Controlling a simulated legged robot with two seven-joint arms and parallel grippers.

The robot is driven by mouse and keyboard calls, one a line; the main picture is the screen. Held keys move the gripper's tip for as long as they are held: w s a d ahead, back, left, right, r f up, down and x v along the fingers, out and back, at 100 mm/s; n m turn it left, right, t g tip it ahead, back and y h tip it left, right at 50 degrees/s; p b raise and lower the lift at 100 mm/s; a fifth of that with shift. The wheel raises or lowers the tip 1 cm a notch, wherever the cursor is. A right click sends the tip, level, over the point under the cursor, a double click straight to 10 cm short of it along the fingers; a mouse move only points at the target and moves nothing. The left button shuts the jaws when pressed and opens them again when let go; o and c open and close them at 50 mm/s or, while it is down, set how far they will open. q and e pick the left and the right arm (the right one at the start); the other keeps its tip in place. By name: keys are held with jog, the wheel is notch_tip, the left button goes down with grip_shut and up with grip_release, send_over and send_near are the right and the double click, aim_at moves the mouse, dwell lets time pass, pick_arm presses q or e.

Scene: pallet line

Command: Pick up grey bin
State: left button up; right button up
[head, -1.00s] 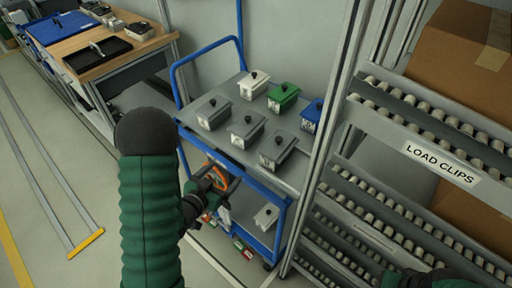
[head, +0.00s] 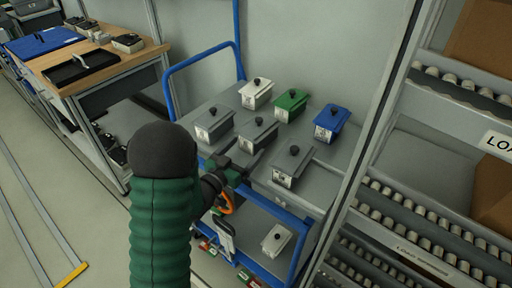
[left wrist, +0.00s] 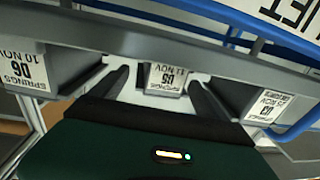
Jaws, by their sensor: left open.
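Three grey lidded bins with black knobs stand on the top shelf of a blue-framed cart (head: 205,70): one at the left (head: 214,124), one in the middle (head: 259,134) and one at the front right (head: 291,166). My left gripper (head: 240,165) is open at the shelf's front edge, just in front of the middle grey bin. Contact cannot be made out. My right gripper is out of view.
White (head: 256,94), green (head: 291,105) and blue (head: 331,123) bins stand behind on the shelf. Another white bin (head: 276,240) is on the lower shelf. A roller rack (head: 400,215) stands close on the right. A wooden-topped bench (head: 110,63) is at the left.

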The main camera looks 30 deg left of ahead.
aim_at(246, 145)
pick_arm(q)
jog(key=w, duration=0.1)
jog(key=w+a, duration=0.1)
jog(key=w, duration=0.1)
jog(key=shift+f, duration=0.2)
jog(key=w+d, duration=0.2)
jog(key=shift+w+d+r, duration=0.2)
jog(key=shift+w+r, duration=0.15)
jog(key=shift+r, duration=0.05)
jog(key=shift+d, duration=0.1)
jog(key=shift+a, duration=0.45)
jog(key=c, duration=0.3)
jog(key=shift+s+a+f, duration=0.1)
jog(key=shift+a+f, duration=0.1)
jog(key=shift+a, duration=0.2)
jog(key=c, duration=0.5)
jog(key=shift+c, duration=1)
jog(key=shift+d+r, duration=0.1)
jog(key=shift+d, duration=0.35)
jog(key=c, duration=0.7)
grip_shut()
jog(key=shift+a+r, duration=0.1)
jog(key=shift+a, duration=0.1)
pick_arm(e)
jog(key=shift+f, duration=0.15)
